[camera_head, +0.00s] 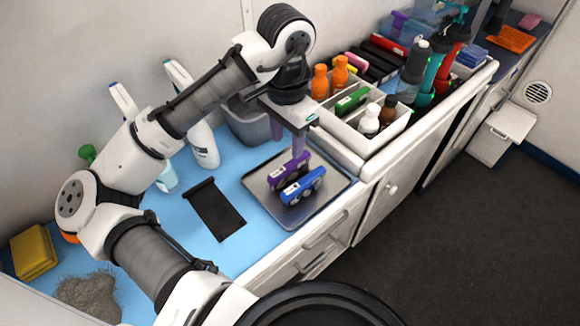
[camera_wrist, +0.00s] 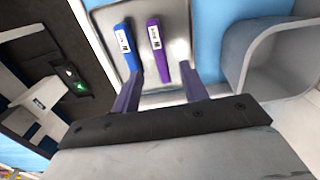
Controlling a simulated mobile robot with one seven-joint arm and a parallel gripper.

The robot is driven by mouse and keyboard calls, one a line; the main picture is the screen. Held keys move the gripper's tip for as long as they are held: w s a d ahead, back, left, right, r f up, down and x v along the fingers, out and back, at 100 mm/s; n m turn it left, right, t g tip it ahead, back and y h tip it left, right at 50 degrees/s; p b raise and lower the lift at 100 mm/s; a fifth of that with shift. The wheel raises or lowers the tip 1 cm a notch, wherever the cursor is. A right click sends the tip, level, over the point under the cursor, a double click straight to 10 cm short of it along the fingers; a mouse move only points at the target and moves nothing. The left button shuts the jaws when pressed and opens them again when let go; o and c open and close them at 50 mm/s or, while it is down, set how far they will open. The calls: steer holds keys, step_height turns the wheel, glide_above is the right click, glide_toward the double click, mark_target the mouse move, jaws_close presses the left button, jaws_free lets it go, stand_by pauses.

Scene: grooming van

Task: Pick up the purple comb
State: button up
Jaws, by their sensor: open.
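The purple comb (camera_head: 288,172) lies on a grey metal tray (camera_head: 262,201), beside a similar blue item (camera_head: 304,187). Both carry a white label. In the wrist view the purple comb (camera_wrist: 156,46) lies right of the blue item (camera_wrist: 128,46). My gripper (camera_head: 289,151) points down over the tray, above the purple comb. In the wrist view my open gripper (camera_wrist: 161,76) has one finger on each side of the comb's lower end. The left finger lines up with the blue item's lower end. The jaws hold nothing; the exact height gap is unclear.
A grey bin (camera_head: 247,122) stands behind the tray. A white divided organizer (camera_head: 384,142) with bottles is at the right. A black flat item (camera_head: 214,208) lies left of the tray on the blue counter (camera_head: 251,249). White spray bottles stand at the back.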

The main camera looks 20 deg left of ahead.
mark_target(288, 165)
step_height(288, 165, down, 9)
steer(key=shift+d+f, duration=0.1)
stand_by(0.4)
steer(key=shift+c, duration=0.2)
jaws_close()
